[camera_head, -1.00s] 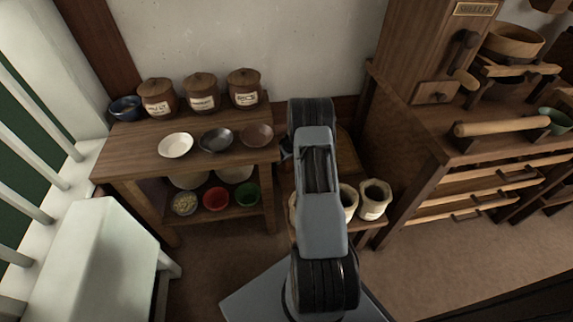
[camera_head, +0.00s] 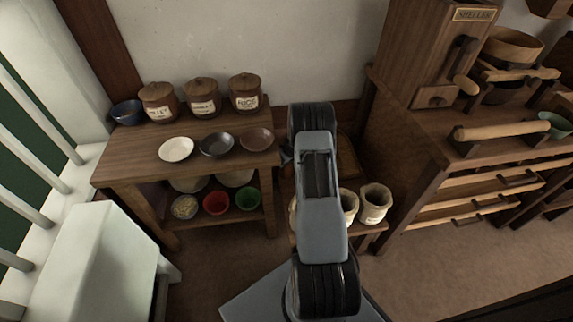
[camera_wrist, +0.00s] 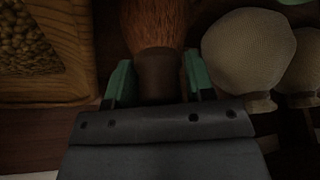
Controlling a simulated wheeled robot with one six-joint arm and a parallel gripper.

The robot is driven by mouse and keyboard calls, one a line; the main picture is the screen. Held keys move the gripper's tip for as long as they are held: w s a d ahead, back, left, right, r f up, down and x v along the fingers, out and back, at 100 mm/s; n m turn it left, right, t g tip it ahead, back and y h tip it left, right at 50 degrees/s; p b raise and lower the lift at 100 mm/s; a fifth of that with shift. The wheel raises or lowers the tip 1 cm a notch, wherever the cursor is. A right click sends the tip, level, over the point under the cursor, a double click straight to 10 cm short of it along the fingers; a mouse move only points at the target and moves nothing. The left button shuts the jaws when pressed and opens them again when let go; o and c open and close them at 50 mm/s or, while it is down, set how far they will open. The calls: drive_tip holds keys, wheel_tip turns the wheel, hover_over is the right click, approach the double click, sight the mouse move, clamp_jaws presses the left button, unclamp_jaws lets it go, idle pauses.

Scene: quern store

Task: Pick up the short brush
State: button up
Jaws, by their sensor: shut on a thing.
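In the wrist view the short brush (camera_wrist: 154,25) has reddish-brown bristles towards the top of the picture and a dark, rounded grip nearer to me. My gripper (camera_wrist: 158,80) has its two green fingers on either side of that dark part and is shut on it. The far end of the bristles is cut off by the picture's top edge. In the head view my own arm hides the gripper and the brush.
In the wrist view a wooden tray of grain (camera_wrist: 82,50) lies left of the brush, and a tied pale sack (camera_wrist: 248,48) sits close on its right. In the head view, a bench with bowls (camera_head: 100,172) stands left and open sacks (camera_head: 375,203) stand right of my arm.

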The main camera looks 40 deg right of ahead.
drive_tip(key=shift+r, duration=0.15)
drive_tip(key=shift+r, duration=0.3)
drive_tip(key=v, duration=0.1)
drive_tip(key=p+v, duration=0.1)
drive_tip(key=v, duration=0.1)
drive_tip(key=shift+w+r, duration=0.25)
drive_tip(key=s+r+p, duration=0.1)
drive_tip(key=s+r, duration=0.7)
drive_tip(key=s, duration=0.5)
drive_tip(key=shift+s+d+r, duration=0.2)
drive_tip(key=shift+d+r, duration=0.2)
drive_tip(key=shift+d, duration=0.05)
